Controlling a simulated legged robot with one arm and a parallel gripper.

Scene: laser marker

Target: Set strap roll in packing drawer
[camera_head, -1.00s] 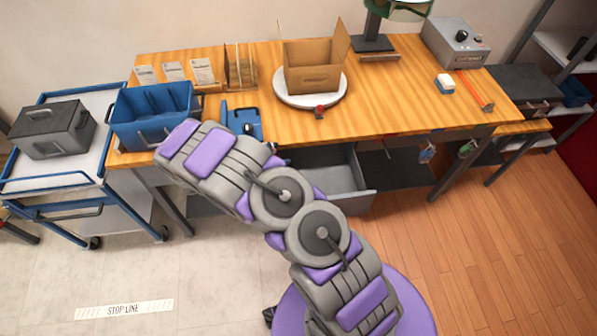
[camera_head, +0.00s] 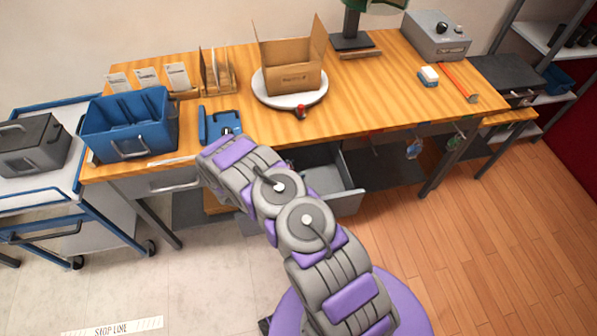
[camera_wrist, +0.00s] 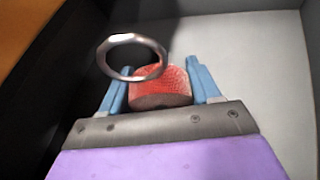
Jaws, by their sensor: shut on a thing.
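A red, textured strap roll (camera_wrist: 160,87) sits between the blue fingers of my gripper (camera_wrist: 159,72) in the wrist view. The gripper is shut on it. A grey open packing drawer (camera_head: 350,203) juts out under the workbench in the head view. Pale grey drawer-like walls and floor (camera_wrist: 235,55) lie beyond the roll in the wrist view. I cannot tell whether the roll touches the floor. In the head view, my arm hides the gripper, the roll and the drawer's left part.
A metal ring (camera_wrist: 132,38) shows just left of the roll; what it belongs to is unclear. The workbench (camera_head: 370,100) holds a blue bin (camera_head: 132,125), an open carton (camera_head: 290,75) on a round turntable, and a grey control box (camera_head: 437,33). A cart (camera_head: 75,190) stands left.

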